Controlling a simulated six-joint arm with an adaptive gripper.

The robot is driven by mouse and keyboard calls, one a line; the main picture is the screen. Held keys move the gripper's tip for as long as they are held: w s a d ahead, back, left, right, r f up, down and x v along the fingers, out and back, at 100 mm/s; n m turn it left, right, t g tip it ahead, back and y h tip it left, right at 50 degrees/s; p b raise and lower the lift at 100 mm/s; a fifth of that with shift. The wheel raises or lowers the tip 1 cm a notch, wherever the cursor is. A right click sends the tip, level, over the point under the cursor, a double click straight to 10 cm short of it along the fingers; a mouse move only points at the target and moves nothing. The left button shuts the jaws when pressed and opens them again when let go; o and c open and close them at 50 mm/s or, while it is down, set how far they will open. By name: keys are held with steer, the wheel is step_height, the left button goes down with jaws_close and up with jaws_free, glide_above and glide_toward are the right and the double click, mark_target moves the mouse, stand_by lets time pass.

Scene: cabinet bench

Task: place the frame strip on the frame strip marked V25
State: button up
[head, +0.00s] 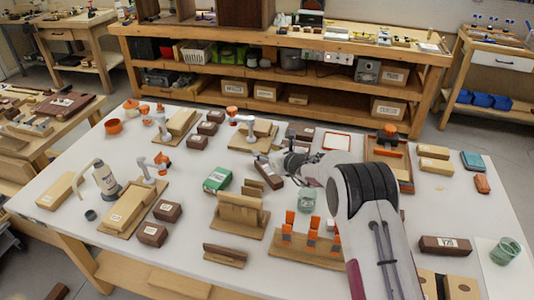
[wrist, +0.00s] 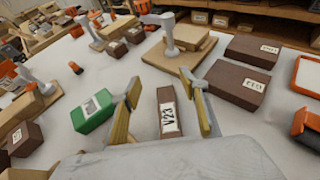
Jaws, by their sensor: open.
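A dark brown frame strip (head: 270,178) lies on the white table near the middle; in the wrist view it (wrist: 167,98) shows a white label that seems to read V23. My gripper (wrist: 163,88) is open, with one finger on each side of that strip and visible gaps between. I cannot tell how far down the fingers reach beside it. In the head view my gripper (head: 266,158) is over the strip's far end. Another dark brown strip (head: 430,243) lies at the right front of the table; its small label looks like V25, hard to read.
A green box (head: 217,179) lies left of my gripper. A slotted wooden stand (head: 240,218) and a rack with orange-handled pieces (head: 300,246) stand in front. A wooden clamp fixture (head: 250,140) is behind.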

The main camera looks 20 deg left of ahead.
steer(key=shift+r, duration=0.1)
stand_by(0.6)
steer(key=s+d+r+n+g, duration=0.1)
steer(key=s+d+r+n, duration=0.25)
steer(key=r, duration=0.35)
steer(key=s+d+r+n+g+y, duration=0.1)
steer(key=s+d+r+n, duration=0.1)
steer(key=s+r+n, duration=0.45)
steer(key=s+d+r+n, duration=0.2)
steer(key=s+d+r, duration=0.1)
steer(key=r, duration=0.6)
steer(key=s+d+r+n+g+h, duration=0.1)
steer(key=s+d+r+n, duration=0.2)
steer(key=s, duration=0.4)
steer(key=s+d+r+n+g+h, duration=0.1)
steer(key=s+d+r+n, duration=0.15)
steer(key=s+d, duration=0.4)
steer(key=s+d+f+n+h, duration=0.3)
steer(key=s+d+n+h, duration=0.1)
steer(key=s+d, duration=0.7)
steer(key=s+d+f+n+h, duration=0.3)
steer(key=s+d, duration=0.8)
steer(key=s, duration=0.6)
steer(key=shift+d+f+n+h, duration=0.15)
steer(key=shift+d+n+h, duration=0.4)
steer(key=shift+n, duration=0.7)
steer(key=shift+o, duration=0.5)
steer(key=shift+a, duration=0.2)
